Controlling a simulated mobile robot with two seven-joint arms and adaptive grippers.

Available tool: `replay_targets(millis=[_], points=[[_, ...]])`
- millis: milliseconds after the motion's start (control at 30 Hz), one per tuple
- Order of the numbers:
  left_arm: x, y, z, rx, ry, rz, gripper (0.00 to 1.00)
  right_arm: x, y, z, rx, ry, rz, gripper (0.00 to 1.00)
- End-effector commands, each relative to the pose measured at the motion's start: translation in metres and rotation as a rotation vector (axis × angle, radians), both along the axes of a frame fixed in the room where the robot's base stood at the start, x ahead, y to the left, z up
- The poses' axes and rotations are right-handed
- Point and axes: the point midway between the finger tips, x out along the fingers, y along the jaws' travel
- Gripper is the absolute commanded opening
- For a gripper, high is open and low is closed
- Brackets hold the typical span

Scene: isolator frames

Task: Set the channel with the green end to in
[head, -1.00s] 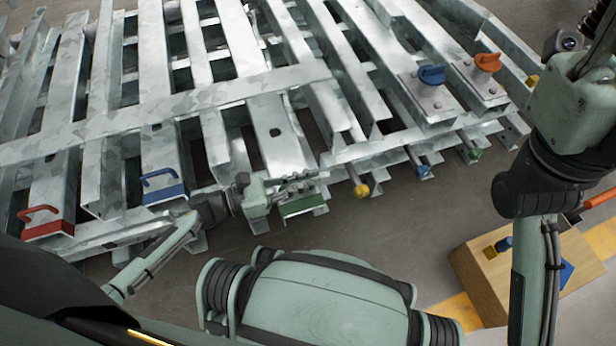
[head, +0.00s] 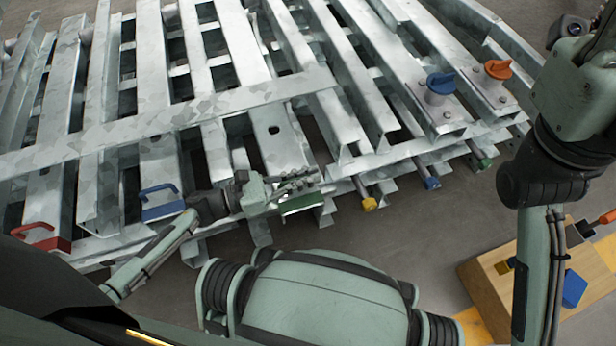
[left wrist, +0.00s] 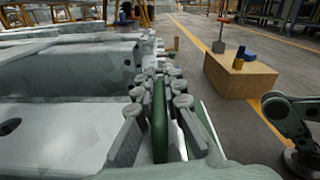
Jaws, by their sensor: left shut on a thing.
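The channel with the green end (head: 302,204) is one of several galvanised channels in the frame. Its green end faces me at the front edge, partly hidden by my left gripper (head: 298,184). In the left wrist view my left gripper (left wrist: 160,108) is shut on the green handle (left wrist: 159,122), which stands upright between the fingers. The channel with the blue end (head: 163,209) lies to its left, and the one with the red end (head: 48,244) is farther left. My right arm shows at the right; its gripper is not in view.
Yellow (head: 369,204), blue (head: 431,183) and green (head: 484,163) rod tips stick out below the frame's front. Blue (head: 440,82) and orange (head: 497,69) knobs sit on the right channels. A wooden box (head: 488,280) stands on the floor at the right. Grey floor lies open between.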

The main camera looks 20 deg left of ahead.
Motion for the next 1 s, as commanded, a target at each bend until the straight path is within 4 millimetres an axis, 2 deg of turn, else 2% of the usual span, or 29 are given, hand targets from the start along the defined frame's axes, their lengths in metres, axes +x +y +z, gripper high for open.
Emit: replay_targets(millis=[200,233,400,767,1000], points=[[0.001,0.002,0.0,0.001,0.001,0.004,0.0,-0.001,0.0,0.0,-0.003,0.001,0.0,0.31],[0.001,0.001,0.0,0.001,0.001,0.003,0.12,-0.001,0.0,0.0,-0.003,0.002,0.0,0.31],[0.0,0.001,0.0,0.0,0.001,0.001,0.31,-0.001,0.0,-0.001,-0.003,0.005,-0.001,0.31],[-0.005,0.005,-0.001,0.0,0.003,-0.002,0.31,-0.001,0.0,-0.001,-0.003,0.004,0.001,0.31],[-0.029,0.041,-0.001,0.003,0.004,-0.001,0.31,-0.001,0.0,-0.001,-0.002,0.005,0.001,0.31]])
